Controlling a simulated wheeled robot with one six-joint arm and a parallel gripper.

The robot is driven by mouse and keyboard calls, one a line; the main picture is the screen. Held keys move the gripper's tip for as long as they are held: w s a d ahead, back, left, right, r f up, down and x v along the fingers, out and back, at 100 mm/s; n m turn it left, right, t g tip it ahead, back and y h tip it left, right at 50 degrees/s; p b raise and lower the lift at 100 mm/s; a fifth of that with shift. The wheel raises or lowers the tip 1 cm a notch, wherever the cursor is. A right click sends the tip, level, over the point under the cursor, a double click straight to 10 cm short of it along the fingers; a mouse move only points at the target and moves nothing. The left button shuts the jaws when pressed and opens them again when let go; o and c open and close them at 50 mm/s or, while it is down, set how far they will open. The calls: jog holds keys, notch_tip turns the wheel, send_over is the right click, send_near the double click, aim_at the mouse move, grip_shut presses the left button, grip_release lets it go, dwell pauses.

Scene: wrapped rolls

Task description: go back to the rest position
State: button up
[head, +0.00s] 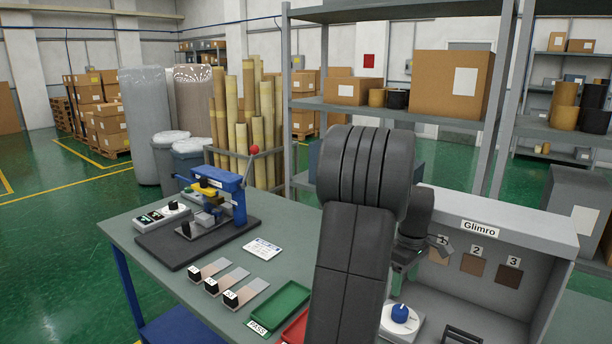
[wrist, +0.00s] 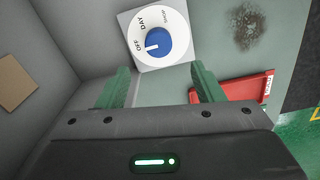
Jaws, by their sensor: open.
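My gripper (wrist: 162,84) is open in the wrist view, with its two green fingers apart and nothing between them. Beyond the fingertips is a white dial with a blue knob (wrist: 155,42), marked OFF and DAY; its pointer is toward the OFF side. In the head view my gripper (head: 412,258) is at the grey booth (head: 500,213) labelled Glimro, above the blue knob (head: 400,313). My dark arm hides part of the gripper and of the booth's left side.
The table (head: 130,218) holds a blue press (head: 222,184), several numbered sample strips, a white card (head: 262,249), a green PASS tray (head: 280,306) and a red tray (head: 296,329). The red tray also shows in the wrist view (wrist: 235,91). Shelves (head: 400,112) stand behind.

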aim_at(401, 308)
notch_tip(401, 308, down, 10)
jog(key=shift+w+r+p, duration=0.1)
jog(key=shift+p, duration=0.5)
jog(key=m, duration=0.2)
jog(key=shift+r+m+p, duration=0.1)
jog(key=shift+m+p, duration=0.2)
jog(key=shift+p, duration=0.05)
jog(key=m+p, duration=0.1)
jog(key=m, duration=0.2)
jog(key=shift+d+m, duration=0.15)
jog(key=shift+m, duration=0.25)
jog(key=m+p, duration=0.3)
jog(key=m, duration=0.2)
jog(key=shift+p, duration=0.3)
jog(key=shift+w+r+m, duration=0.1)
jog(key=shift+r+m, duration=0.1)
jog(key=shift+m, duration=0.3)
notch_tip(401, 308, up, 11)
jog(key=b, duration=0.2)
jog(key=shift+f, duration=0.1)
